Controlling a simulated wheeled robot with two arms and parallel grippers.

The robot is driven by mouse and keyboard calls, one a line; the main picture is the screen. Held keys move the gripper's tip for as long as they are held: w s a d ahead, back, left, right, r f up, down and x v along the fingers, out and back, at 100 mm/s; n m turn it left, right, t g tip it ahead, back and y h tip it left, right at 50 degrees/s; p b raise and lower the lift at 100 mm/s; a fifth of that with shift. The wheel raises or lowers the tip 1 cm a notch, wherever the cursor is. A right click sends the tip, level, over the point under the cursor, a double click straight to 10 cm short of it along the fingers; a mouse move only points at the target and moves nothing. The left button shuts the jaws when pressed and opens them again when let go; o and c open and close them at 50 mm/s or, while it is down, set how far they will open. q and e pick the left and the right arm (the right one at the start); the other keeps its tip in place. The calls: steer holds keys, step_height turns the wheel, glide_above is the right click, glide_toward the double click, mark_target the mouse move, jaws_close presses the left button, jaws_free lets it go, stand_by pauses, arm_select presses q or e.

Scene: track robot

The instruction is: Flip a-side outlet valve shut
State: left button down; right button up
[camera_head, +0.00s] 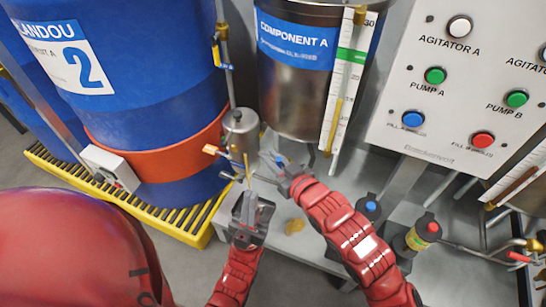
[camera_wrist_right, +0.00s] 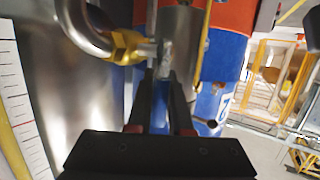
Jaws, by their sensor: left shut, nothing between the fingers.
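The steel Component A tank (camera_head: 293,95) stands at the upper middle of the head view. Below it, a small blue part (camera_head: 281,160), perhaps the outlet valve's handle, shows by the fingers of my right gripper (camera_head: 284,172). In the right wrist view, the right fingers (camera_wrist_right: 164,78) point at a metal pipe with a yellow hex fitting (camera_wrist_right: 130,47). A gap shows between them, but whether they hold anything is unclear. My left gripper (camera_head: 248,192) is shut and empty, lower left of the right one, close to a thin yellow lever (camera_head: 246,160).
A blue drum (camera_head: 150,110) with an orange band stands on a yellow grated pallet (camera_head: 170,217) at left. A small grey canister (camera_head: 241,130) is between drum and tank. The button panel (camera_head: 430,130) is at right.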

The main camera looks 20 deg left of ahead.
steer(key=o, duration=0.4)
steer(key=shift+o, duration=0.2)
steer(key=p+v, duration=1.1)
steer(key=v, duration=0.6)
steer(key=shift+d, duration=0.15)
